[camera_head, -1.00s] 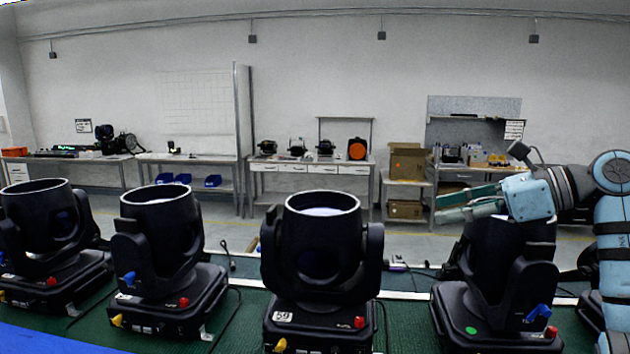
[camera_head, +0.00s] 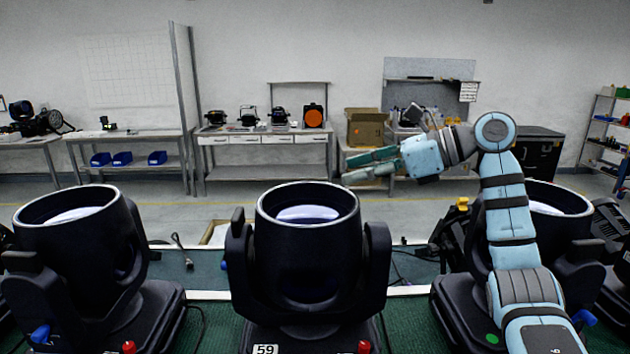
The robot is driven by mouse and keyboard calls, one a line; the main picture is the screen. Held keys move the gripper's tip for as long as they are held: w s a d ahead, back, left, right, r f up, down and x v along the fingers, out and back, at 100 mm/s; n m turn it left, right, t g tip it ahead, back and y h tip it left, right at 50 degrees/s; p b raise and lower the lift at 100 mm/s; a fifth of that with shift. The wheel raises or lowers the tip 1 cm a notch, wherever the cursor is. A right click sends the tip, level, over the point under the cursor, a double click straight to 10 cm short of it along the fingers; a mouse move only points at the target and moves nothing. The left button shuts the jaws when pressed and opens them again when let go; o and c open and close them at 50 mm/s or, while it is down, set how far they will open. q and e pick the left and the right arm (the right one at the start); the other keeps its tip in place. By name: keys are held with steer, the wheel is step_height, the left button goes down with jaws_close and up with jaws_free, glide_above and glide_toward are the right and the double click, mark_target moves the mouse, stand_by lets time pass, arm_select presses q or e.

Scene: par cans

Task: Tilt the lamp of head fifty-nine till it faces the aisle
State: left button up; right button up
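Head fifty-nine (camera_head: 307,250) is a black moving head in the middle of the head view, with a "59" label (camera_head: 265,349) on its base. Its lamp barrel points up, and the rim (camera_head: 308,202) and pale lens (camera_head: 308,214) show at the top. My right gripper (camera_head: 358,168) is above and right of the lamp rim, its teal fingers pointing left. The fingers look apart, with nothing between them, and the gripper appears clear of the lamp. My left gripper is out of view.
Another black head (camera_head: 75,240) stands at the left and one (camera_head: 550,230) at the right, partly behind my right arm. All stand on a green surface (camera_head: 215,325). Beyond lie the open floor and a bench (camera_head: 265,140) along the wall.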

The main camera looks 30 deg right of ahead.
mark_target(317, 183)
steer(key=x, duration=0.6)
steer(key=p+x, duration=0.1)
steer(key=x, duration=0.2)
steer(key=shift+w+d, duration=0.35)
steer(key=shift+w+a+f, duration=0.2)
steer(key=shift+a, duration=0.15)
steer(key=shift+s, duration=0.25)
steer(key=shift+c, duration=0.4)
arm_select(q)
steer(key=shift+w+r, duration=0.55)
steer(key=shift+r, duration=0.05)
arm_select(e)
steer(key=shift+w, duration=0.15)
jaws_close()
